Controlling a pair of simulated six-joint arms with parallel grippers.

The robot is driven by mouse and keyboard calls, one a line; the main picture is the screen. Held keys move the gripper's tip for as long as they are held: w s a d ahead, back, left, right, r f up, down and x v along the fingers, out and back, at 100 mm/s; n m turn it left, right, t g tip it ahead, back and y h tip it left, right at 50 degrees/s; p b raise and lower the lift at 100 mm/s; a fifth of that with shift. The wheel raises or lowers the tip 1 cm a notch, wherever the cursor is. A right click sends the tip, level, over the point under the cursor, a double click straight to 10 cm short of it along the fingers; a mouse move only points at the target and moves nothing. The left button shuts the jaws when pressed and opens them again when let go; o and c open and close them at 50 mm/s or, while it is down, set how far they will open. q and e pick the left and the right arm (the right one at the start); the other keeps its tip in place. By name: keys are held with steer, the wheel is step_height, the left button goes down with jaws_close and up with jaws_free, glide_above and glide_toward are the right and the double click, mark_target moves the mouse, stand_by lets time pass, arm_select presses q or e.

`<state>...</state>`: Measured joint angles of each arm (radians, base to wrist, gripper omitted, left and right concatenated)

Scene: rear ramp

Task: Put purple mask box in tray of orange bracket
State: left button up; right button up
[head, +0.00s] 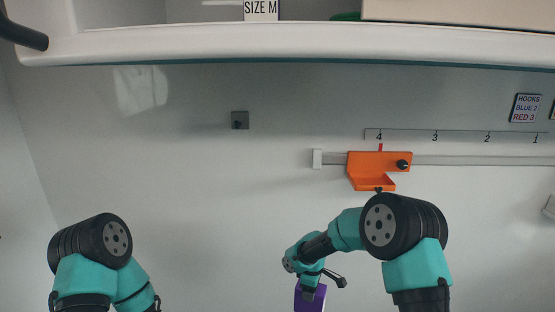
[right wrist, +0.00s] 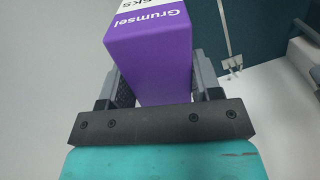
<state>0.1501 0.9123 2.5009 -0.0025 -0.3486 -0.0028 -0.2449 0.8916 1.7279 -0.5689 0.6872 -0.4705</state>
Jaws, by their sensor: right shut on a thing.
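The purple mask box (head: 310,298) is at the bottom edge of the head view, partly cut off. It fills the upper middle of the right wrist view (right wrist: 150,58), with white lettering on its side. My right gripper (head: 313,282) is shut on the purple mask box, with a finger on each side of it. The orange bracket (head: 365,162) hangs on a wall rail, above and to the right of the box. Its tray (head: 372,184) is at its lower part. Of my left arm only upper links show in the head view; its gripper is out of view.
A grey rail (head: 455,160) runs along the wall under a scale numbered 4 to 1. A white shelf (head: 290,45) spans the top. The wall between the arms is clear.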

steer(key=d+f+m, duration=0.7)
steer(key=d+m, duration=0.2)
steer(key=m, duration=0.4)
steer(key=shift+d+f+m, duration=0.25)
steer(key=shift+d+m, duration=0.05)
steer(key=shift+d, duration=0.1)
steer(key=shift+w, duration=0.1)
steer(key=s+f, duration=0.5)
steer(key=f, duration=0.1)
steer(key=shift+f, duration=0.25)
steer(key=shift+s, duration=0.1)
steer(key=s+a+r+n, duration=0.2)
steer(key=a+r+n, duration=0.2)
steer(key=a+r, duration=0.3)
steer(key=s+a+r+n, duration=0.2)
steer(key=a+r+n, duration=0.2)
steer(key=a+r, duration=0.4)
step_height(320, 180, up, 6)
steer(key=shift+a+r, duration=0.1)
steer(key=shift+a, duration=0.15)
